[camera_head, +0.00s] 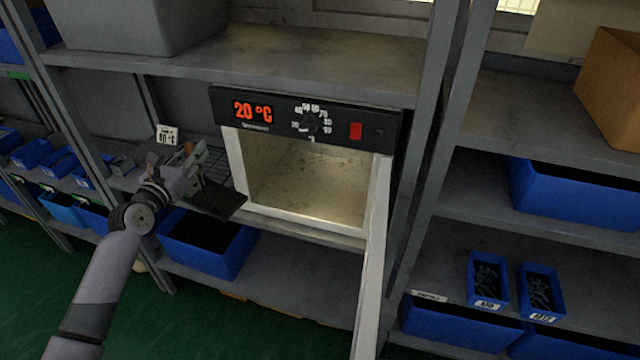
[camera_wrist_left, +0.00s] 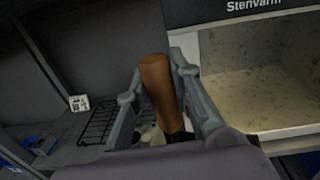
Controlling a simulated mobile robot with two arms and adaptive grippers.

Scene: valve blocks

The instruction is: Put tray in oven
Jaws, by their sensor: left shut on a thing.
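The oven (camera_head: 307,125) stands on the middle shelf, its display reading 20 °C. Its door (camera_head: 374,240) is swung open to the right, and the lit chamber (camera_head: 310,180) looks empty. It also shows in the left wrist view (camera_wrist_left: 265,75) at the right. My left gripper (camera_head: 189,158) is left of the oven opening. It is shut on a brown handle (camera_wrist_left: 160,88), seen between its fingers in the left wrist view. A dark flat tray (camera_head: 217,202) shows beside the gripper, just left of the opening; the gripper partly hides it. My right gripper is out of view.
A wire rack (camera_wrist_left: 97,124) lies on the shelf left of the oven, by a small "80 °C" sign (camera_head: 167,135). A blue bin (camera_head: 206,245) stands below. A metal shelf post (camera_head: 440,130) rises right of the oven. The space before the opening is clear.

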